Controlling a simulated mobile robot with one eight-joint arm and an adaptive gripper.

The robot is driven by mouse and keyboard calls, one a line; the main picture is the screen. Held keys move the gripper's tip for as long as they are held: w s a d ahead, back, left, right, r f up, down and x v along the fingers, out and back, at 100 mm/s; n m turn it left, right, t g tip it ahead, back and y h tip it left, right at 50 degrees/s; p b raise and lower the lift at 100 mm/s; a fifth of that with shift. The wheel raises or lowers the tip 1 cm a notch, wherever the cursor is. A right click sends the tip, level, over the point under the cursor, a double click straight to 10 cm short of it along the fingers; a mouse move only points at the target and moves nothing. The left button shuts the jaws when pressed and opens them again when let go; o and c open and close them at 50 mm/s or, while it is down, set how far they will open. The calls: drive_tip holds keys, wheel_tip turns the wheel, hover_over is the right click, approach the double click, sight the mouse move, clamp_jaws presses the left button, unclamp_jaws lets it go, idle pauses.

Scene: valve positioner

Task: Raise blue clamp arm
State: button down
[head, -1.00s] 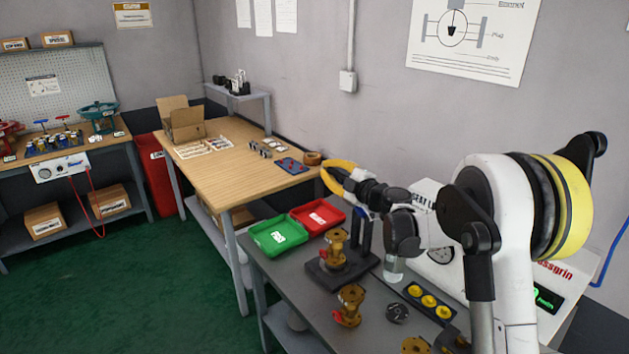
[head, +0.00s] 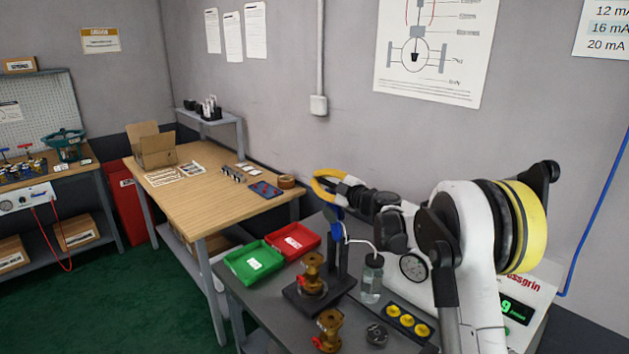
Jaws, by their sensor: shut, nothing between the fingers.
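The blue clamp arm (head: 337,213) shows as a small blue piece at the top of the dark fixture (head: 339,282), above its upright posts. A brass valve (head: 313,270) with a red part stands on the fixture's base. My gripper (head: 348,191) is shut and empty, its dark body right at the top of the clamp arm. The fingertips are small and partly hidden, so I cannot tell whether they touch the blue arm. My yellow loop and white arm cover part of the area behind.
A green tray (head: 254,262) and a red tray (head: 294,241) lie left of the fixture. A clear bottle (head: 371,280), a second brass valve (head: 328,330), a round black part (head: 377,334) and a holder with yellow caps (head: 408,322) crowd the right and front.

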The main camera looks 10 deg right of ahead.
drive_tip(key=shift+d+f, duration=0.1)
drive_tip(key=shift+d, duration=0.2)
drive_tip(key=c, duration=1.4)
unclamp_jaws()
drive_tip(key=shift+s+d, duration=0.1)
drive_tip(key=shift+d, duration=0.25)
drive_tip(key=shift+a, duration=0.3)
drive_tip(key=v, duration=1.2)
